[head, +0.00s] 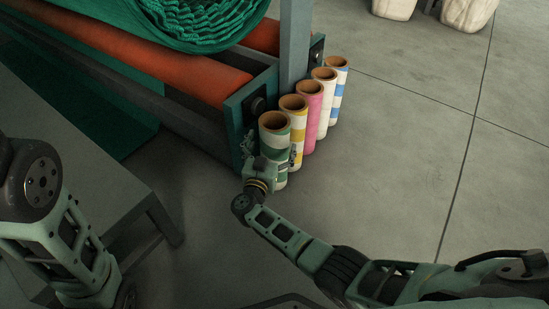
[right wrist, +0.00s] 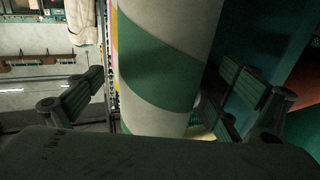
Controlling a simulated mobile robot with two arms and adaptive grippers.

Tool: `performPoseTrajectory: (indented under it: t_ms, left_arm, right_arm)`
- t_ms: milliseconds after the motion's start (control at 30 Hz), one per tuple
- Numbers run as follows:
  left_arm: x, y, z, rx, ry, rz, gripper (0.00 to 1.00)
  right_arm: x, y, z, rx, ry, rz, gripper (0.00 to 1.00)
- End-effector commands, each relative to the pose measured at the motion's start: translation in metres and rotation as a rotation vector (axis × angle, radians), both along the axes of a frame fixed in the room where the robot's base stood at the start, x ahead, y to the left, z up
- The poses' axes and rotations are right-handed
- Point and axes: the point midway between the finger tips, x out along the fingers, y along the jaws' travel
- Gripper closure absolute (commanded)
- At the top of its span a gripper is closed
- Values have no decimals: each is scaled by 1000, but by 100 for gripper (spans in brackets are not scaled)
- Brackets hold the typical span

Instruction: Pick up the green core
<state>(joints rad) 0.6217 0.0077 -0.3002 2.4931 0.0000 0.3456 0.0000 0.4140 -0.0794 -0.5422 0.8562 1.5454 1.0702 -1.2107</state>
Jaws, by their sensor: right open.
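The green core (head: 274,139) is an upright tube with green and white bands and a brown open top. It stands on the floor at the near end of a row of cores. My right gripper (head: 262,163) is low at its near side and covers part of it in the head view. In the right wrist view the green core (right wrist: 165,70) fills the middle, with the open fingers of my right gripper (right wrist: 162,84) on either side of it. I cannot tell whether they touch it. My left arm shows at the left, but its gripper is out of view.
A yellow-banded core (head: 296,125), a pink core (head: 310,115) and others stand close behind the green one. A machine frame with orange rollers (head: 165,62) and a green netting roll (head: 200,22) is just left. A grey table (head: 80,150) is left. Floor is clear right.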

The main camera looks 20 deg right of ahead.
Motion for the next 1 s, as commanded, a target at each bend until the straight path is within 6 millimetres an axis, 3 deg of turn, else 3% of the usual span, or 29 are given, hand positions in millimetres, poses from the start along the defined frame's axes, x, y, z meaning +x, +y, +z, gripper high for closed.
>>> performPoseTrajectory:
  t_ms: [200,467,1000]
  left_arm:
    - [-16,-1,-3,2,-42,2,60]
    - [-17,-1,-1,2,-43,3,60]
    - [-17,-1,-1,3,-44,2,60]
  right_arm:
    - [21,-13,-2,-1,0,1,5]
    - [22,-13,0,0,0,1,6]
    - [22,-13,-1,0,0,1,53]
